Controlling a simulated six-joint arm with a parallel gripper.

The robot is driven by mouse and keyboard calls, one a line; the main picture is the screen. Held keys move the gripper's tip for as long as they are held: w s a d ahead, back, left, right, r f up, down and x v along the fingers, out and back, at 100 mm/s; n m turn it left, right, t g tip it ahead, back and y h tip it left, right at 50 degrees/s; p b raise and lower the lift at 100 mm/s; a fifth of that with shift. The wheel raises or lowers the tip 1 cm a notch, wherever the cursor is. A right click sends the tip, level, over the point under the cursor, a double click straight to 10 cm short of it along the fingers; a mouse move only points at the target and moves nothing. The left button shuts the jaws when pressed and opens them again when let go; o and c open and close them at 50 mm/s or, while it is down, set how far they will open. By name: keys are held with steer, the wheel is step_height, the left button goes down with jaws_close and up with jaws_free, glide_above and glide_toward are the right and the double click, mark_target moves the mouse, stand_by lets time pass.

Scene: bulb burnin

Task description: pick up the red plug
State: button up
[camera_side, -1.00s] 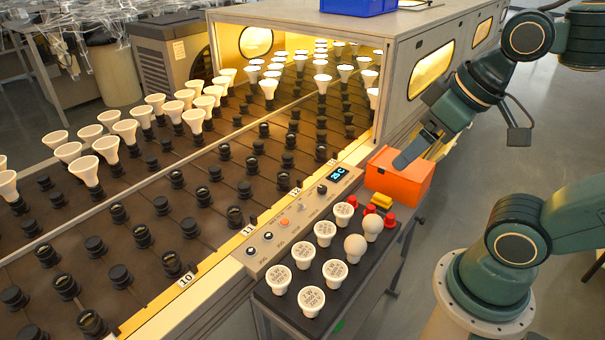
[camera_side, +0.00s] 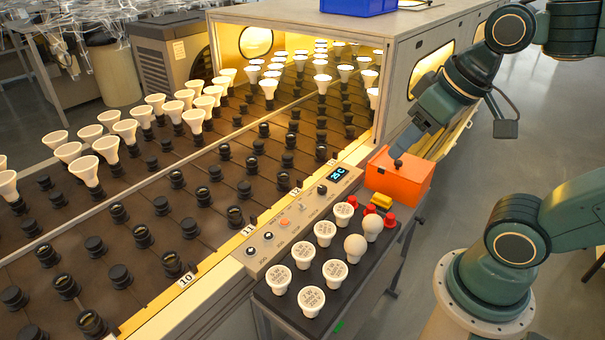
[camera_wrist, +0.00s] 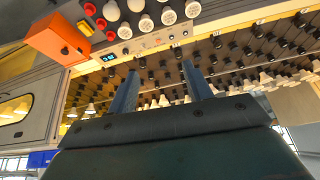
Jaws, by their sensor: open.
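Three small red plugs stand at the far end of the dark tray beside the orange box. In the side view one plug (camera_side: 389,219) is clear, another (camera_side: 370,208) is partly covered, and one (camera_side: 352,201) shows only partly behind a bulb. The wrist view shows all three, including the middle plug (camera_wrist: 100,23). My gripper (camera_side: 401,148) is above and behind the orange box in the side view, away from the plugs. In the wrist view my gripper (camera_wrist: 160,74) has its two blue fingers apart with nothing between them. The plugs lie up and left of the fingers there.
The orange box (camera_side: 405,184) with a dark knob on top stands next to the plugs. A yellow block (camera_side: 383,200) sits close behind them. White bulbs (camera_side: 311,299) crowd the tray (camera_side: 262,291). A control panel (camera_side: 300,222) and the oven housing (camera_side: 395,45) are nearby.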

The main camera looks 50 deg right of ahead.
steer(key=w+d+f+m+g, duration=0.15)
steer(key=w+d+m, duration=0.25)
steer(key=w, duration=0.4)
steer(key=m+g, duration=0.4)
steer(key=m, duration=0.8)
glide_above(353, 198)
step_height(353, 198, down, 24)
steer(key=shift+a+f, duration=0.2)
steer(key=shift+f, duration=4)
steer(key=shift+d+f, duration=0.2)
steer(key=shift+f, duration=2.4)
